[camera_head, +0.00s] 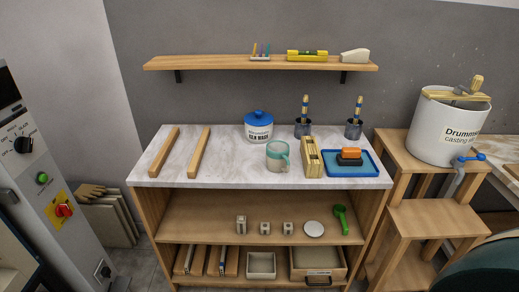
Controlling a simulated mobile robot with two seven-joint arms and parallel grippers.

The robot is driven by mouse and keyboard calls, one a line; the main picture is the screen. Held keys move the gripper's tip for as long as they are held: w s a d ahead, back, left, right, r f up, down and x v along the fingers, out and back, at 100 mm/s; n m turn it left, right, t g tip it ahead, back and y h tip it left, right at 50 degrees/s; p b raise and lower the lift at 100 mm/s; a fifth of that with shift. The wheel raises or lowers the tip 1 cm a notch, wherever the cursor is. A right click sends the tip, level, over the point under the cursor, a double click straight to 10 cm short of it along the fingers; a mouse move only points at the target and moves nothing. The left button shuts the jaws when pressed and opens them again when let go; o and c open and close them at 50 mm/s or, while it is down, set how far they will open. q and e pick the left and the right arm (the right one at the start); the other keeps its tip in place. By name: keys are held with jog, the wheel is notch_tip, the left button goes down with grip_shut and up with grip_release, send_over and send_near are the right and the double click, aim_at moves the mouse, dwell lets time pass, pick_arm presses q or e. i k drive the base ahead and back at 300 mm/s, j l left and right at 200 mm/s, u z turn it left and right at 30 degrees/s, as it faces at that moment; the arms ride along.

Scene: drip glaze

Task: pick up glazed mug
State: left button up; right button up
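A mug (277,156) with a teal glazed upper part and a paler lower part stands upright on the marble-topped bench (230,171), near the middle of its front half. Its handle seems to be on the right side. A white jar with a blue lid (258,127) stands behind it to the left. A wooden block-like piece (311,157) stands close to its right. Neither of my grippers shows in the head view.
Two wooden strips (199,153) lie on the bench's left. A blue tray (371,169) with an orange-topped item lies at the right; two brush cups (353,129) stand behind. A wall shelf (215,63) overhangs the back. The bench is clear left of the mug.

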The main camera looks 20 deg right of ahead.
aim_at(277, 151)
jog(key=z, duration=0.9)
